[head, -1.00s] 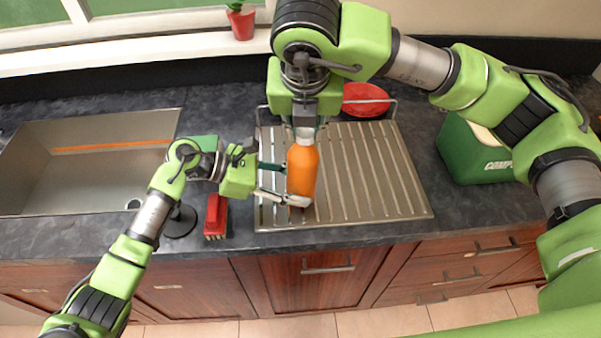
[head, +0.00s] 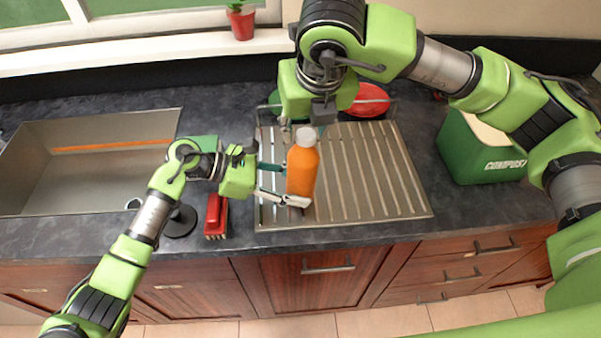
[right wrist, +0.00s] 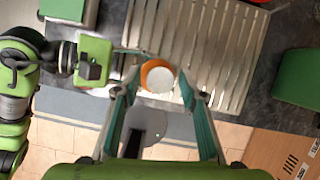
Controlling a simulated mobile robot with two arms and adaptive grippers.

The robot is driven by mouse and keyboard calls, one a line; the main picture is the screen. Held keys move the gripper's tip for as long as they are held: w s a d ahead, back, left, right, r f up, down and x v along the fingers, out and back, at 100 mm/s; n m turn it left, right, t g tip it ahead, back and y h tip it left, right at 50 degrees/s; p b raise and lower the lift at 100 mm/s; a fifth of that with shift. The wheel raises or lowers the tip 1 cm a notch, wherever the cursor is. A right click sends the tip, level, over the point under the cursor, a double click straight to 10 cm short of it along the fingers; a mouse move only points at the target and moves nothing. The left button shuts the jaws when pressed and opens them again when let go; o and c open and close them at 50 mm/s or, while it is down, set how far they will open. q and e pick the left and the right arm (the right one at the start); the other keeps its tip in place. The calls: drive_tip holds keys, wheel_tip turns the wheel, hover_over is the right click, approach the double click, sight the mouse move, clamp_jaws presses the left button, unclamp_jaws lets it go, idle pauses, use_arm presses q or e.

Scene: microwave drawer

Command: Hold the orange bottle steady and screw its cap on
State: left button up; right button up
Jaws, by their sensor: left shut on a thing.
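The orange bottle (head: 302,172) stands upright at the left part of the drainer, with the white cap (head: 306,137) on top. I cannot tell how tight the cap sits. My left gripper (head: 283,183) is shut on the bottle's body from the left.
The metal drainer (head: 375,185) has free room to the right. A red bowl (head: 368,99) is at its back. A red brush (head: 216,214) lies near the counter's front edge. The sink (head: 85,165) is at left, a green compost bin (head: 478,150) at right.

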drive_tip(key=n+y, duration=0.1)
drive_tip(key=n, duration=0.1)
drive_tip(key=n+y, duration=0.1)
drive_tip(key=n, duration=0.2)
drive_tip(key=shift+g, duration=0.4)
drive_tip(key=n+g+y, duration=0.1)
drive_tip(key=n, duration=0.3)
drive_tip(key=shift+n, duration=0.3)
drive_tip(key=n+g+y, duration=0.1)
drive_tip(key=n+g, duration=0.1)
drive_tip(key=n, duration=0.3)
drive_tip(key=n+g, duration=0.2)
drive_tip(key=n, duration=0.2)
drive_tip(key=shift+n, duration=0.4)
clamp_jaws()
